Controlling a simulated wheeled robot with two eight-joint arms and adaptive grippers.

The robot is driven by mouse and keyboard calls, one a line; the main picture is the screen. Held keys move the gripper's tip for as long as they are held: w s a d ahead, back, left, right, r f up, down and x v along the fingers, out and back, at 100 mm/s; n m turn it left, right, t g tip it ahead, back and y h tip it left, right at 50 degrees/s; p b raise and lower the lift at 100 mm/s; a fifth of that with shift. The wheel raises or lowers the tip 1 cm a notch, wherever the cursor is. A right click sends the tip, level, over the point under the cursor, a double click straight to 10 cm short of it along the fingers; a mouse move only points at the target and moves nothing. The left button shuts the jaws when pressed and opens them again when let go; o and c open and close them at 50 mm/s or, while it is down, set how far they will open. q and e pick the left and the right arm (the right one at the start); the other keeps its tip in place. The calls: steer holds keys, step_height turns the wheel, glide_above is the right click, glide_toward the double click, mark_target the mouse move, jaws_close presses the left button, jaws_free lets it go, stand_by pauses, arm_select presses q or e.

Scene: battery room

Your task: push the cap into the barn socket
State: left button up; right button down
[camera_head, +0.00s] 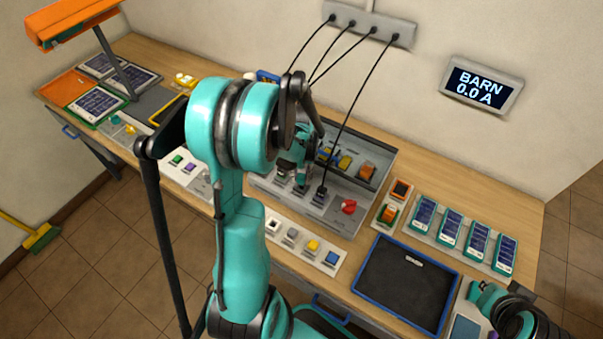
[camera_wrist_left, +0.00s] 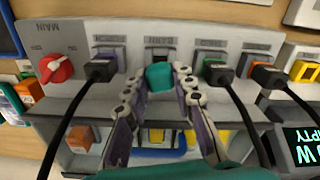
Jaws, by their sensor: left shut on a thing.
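The left gripper (camera_wrist_left: 158,82) is shut on the teal cap (camera_wrist_left: 158,76) in the left wrist view. The cap is between the fingertips, directly in front of the barn socket (camera_wrist_left: 161,53), a dark slot in the grey panel. I cannot tell whether cap and socket touch. In the head view the left gripper (camera_head: 301,177) is over the panel, partly behind my arm; the cap cannot be made out there. My right arm shows at the lower right of the head view, with its gripper (camera_head: 514,324) partly cut off and its fingers unclear.
Black plugs (camera_wrist_left: 102,69) with cables sit in sockets on both sides of the barn socket. A red rotary switch (camera_wrist_left: 56,68) is at the panel's end. The wall display (camera_head: 482,85) reads BARN 0.0 A. A black, blue-edged tray (camera_head: 405,285) lies right of the panel.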

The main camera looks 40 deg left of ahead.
mark_target(302, 176)
arm_select(q)
steer(key=shift+f+b, duration=0.35)
steer(key=shift+f, duration=0.5)
steer(key=shift+b, duration=0.3)
stand_by(0.7)
steer(key=shift+f+b, duration=0.55)
steer(key=o, duration=0.6)
steer(key=shift+r, duration=0.15)
steer(key=shift+r+p, duration=3.95)
steer(key=shift+r, duration=1.45)
